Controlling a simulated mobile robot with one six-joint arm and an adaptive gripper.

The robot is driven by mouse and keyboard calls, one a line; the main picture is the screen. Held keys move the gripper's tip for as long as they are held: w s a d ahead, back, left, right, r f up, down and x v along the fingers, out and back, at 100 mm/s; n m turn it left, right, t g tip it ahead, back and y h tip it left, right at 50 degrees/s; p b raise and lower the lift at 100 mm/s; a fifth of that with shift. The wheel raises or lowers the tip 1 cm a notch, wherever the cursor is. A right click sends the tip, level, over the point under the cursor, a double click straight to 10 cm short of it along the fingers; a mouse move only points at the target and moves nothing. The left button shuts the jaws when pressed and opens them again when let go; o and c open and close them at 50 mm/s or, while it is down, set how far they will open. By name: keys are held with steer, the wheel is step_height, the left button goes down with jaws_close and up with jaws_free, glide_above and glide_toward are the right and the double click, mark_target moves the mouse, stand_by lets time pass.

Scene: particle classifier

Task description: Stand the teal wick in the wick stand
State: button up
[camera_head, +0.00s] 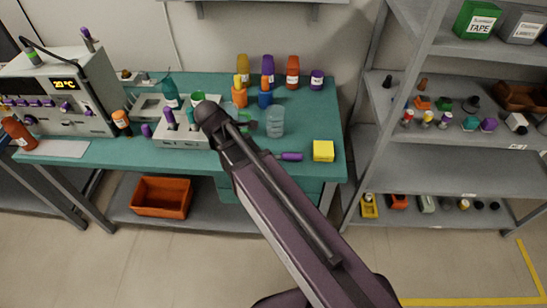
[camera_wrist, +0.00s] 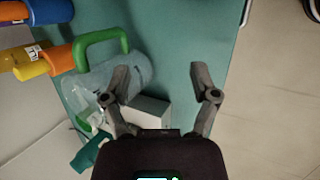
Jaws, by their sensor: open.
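My gripper (camera_wrist: 160,82) is open and empty, pointing down over the teal bench top in the wrist view. A pale grey block (camera_wrist: 150,110) shows below and between its fingers, partly hidden by the gripper body. In the head view a grey-white box-shaped holder (camera_head: 180,140) stands on the bench with upright purple-topped pieces in it; I cannot tell whether it is the wick stand. A teal piece (camera_wrist: 90,150) lies at the lower left of the wrist view, partly hidden. I cannot tell whether it is the teal wick. My arm hides the gripper in the head view.
A clear jug with a green handle (camera_wrist: 100,42) is left of my gripper. A clear beaker (camera_head: 275,122), yellow block (camera_head: 323,151), purple tool (camera_head: 290,156) and several bottles (camera_head: 292,72) stand on the bench. A shelf rack (camera_head: 455,180) is at right. Bench top beyond the fingers is clear.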

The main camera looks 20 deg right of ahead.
steer(key=s+d+f+m+g+y, duration=0.2)
steer(key=s+d+m+g+y, duration=0.1)
steer(key=s+d+m, duration=0.6)
steer(key=shift+s+f+m+g+y, duration=0.3)
steer(key=shift+s+m+y, duration=0.45)
steer(key=shift+m, duration=1.65)
steer(key=shift+w, duration=0.15)
